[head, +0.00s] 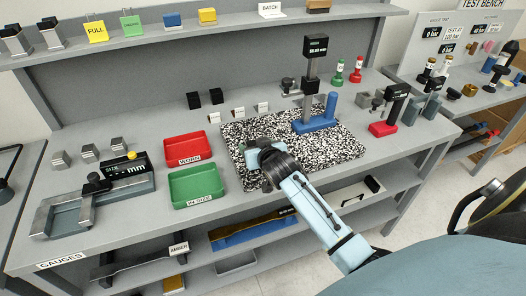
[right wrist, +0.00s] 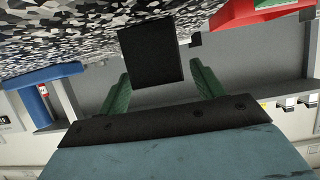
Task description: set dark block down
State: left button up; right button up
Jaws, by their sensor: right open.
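The dark block (right wrist: 152,55) shows in the right wrist view as a plain black square face against the black-and-white speckled plate (right wrist: 50,30). It appears to be at the plate's surface, but I cannot tell whether it touches. My right gripper (right wrist: 160,72) is open, with one green finger on each side of the block and a gap visible beside each. In the head view my right gripper (head: 254,154) is low over the left part of the speckled plate (head: 338,146), and the block there is hidden by it. My left gripper is not in view.
A blue-based gauge stand (head: 315,120) stands on the plate's right part. Small white labels (head: 239,111) line the back.

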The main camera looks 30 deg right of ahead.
jog(key=v, duration=1.1)
jog(key=shift+s+p, duration=0.2)
jog(key=shift+p, duration=0.2)
